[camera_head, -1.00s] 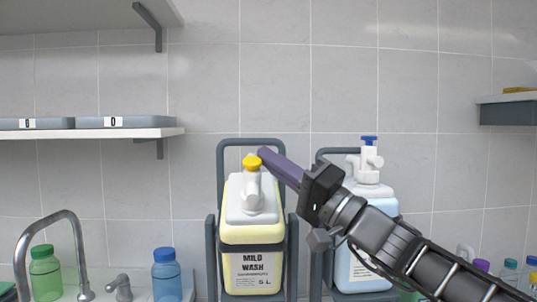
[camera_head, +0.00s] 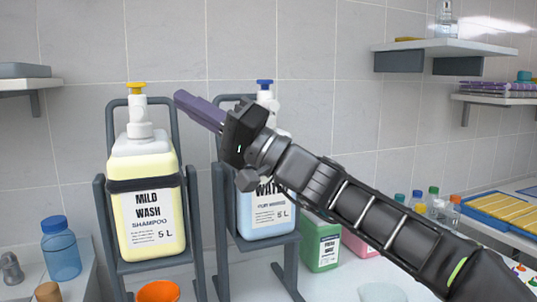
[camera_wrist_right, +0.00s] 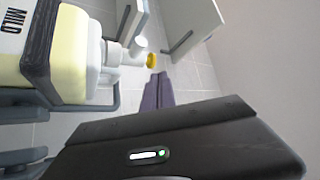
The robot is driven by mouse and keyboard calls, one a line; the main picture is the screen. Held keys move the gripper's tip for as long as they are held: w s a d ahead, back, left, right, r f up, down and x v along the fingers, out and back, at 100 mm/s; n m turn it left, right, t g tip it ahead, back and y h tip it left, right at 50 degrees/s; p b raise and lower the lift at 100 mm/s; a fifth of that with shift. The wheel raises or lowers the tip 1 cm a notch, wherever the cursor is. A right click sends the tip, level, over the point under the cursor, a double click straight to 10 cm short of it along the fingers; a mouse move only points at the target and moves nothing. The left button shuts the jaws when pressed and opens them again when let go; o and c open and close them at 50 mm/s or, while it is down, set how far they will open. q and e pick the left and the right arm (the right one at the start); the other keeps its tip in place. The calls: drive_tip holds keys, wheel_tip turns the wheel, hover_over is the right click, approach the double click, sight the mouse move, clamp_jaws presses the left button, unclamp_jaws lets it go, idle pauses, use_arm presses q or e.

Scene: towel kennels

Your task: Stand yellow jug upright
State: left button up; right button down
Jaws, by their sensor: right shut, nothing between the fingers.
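The yellow jug (camera_head: 148,210), labelled Mild Wash shampoo, stands about upright in a grey cradle frame (camera_head: 108,235), with a dark band around its body. Its white pump with yellow cap (camera_head: 136,88) points up. My right gripper (camera_head: 182,98) is shut and empty. Its purple fingers are to the right of the pump, near cap height, and appear apart from it. In the right wrist view the jug (camera_wrist_right: 78,50) lies sideways in the picture, with its yellow cap (camera_wrist_right: 150,60) just beyond the fingertips (camera_wrist_right: 156,78). My left gripper is not in view.
A blue-white water jug (camera_head: 266,215) stands in a second cradle on the right, partly behind my right arm. An orange bowl (camera_head: 158,292), a blue bottle (camera_head: 60,250) and a green jug (camera_head: 320,248) stand nearby. Wall shelves (camera_head: 440,45) are at the upper right.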

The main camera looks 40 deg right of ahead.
drive_tip(key=b+v, duration=0.2)
drive_tip(key=v, duration=1.3)
drive_tip(key=shift+s, duration=0.35)
drive_tip(key=shift+r, duration=0.15)
